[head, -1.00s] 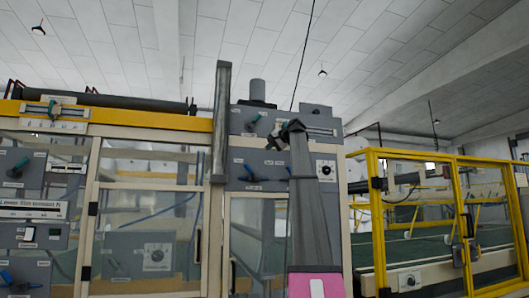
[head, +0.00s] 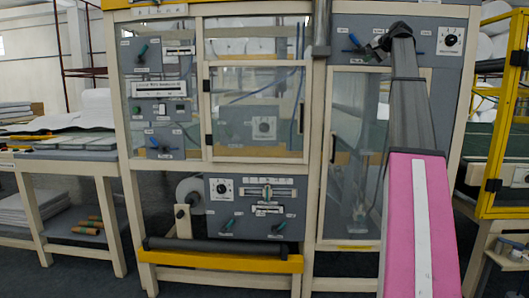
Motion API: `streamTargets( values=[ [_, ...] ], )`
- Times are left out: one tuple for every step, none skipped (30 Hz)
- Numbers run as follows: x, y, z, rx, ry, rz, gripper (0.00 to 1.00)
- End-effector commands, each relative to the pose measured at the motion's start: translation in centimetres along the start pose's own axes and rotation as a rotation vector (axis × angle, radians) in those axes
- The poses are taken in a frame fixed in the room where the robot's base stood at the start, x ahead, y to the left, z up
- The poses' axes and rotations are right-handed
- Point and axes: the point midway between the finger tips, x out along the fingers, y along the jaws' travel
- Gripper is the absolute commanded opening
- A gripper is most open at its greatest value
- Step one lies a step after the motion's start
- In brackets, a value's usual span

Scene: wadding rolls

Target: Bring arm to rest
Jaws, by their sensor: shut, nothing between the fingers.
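My arm rises from the lower right of the head view, with a pink link with a white strip and a dark grey link beyond it. My gripper (head: 376,46) is small and dark at the far end of the arm, in front of the grey control panel (head: 345,22). It is shut and holds nothing. Its fingers are hard to make out at this size. I cannot tell how far the gripper is from the panel.
A machine with cream framing and glass doors (head: 257,115) fills the middle. A yellow bar (head: 222,263) runs low along its front. A yellow-framed enclosure (head: 490,150) stands at the right. A workbench (head: 75,155) stands at the left. Dark floor (head: 70,275) shows at lower left.

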Motion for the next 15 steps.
streamTargets(
  values=[
    [2.3, 2.4, 2.3, -0.001, -0.018, 0.022, 0.00],
    [3.5, 3.5, 3.3, -0.004, -0.027, 0.034, 0.00],
    [5.1, 5.0, 4.6, -0.006, -0.039, 0.052, 0.00],
    [6.2, 6.2, 5.6, -0.009, -0.048, 0.065, 0.00],
    [7.3, 7.3, 6.6, -0.012, -0.058, 0.077, 0.00],
    [8.8, 8.8, 8.1, -0.018, -0.071, 0.095, 0.00],
    [9.9, 9.9, 9.2, -0.021, -0.082, 0.108, 0.00],
    [10.9, 11.0, 10.3, -0.024, -0.091, 0.121, 0.00],
    [12.2, 12.5, 11.8, -0.029, -0.105, 0.139, 0.00],
    [13.2, 13.5, 13.0, -0.034, -0.116, 0.151, 0.00],
    [14.2, 14.6, 14.2, -0.039, -0.127, 0.165, 0.00],
    [15.3, 15.9, 15.8, -0.045, -0.141, 0.181, 0.00],
    [16.2, 17.0, 17.0, -0.049, -0.151, 0.194, 0.00],
    [17.0, 18.0, 18.2, -0.055, -0.161, 0.207, 0.00],
    [18.0, 19.2, 19.8, -0.062, -0.176, 0.222, 0.00]
  ],
)
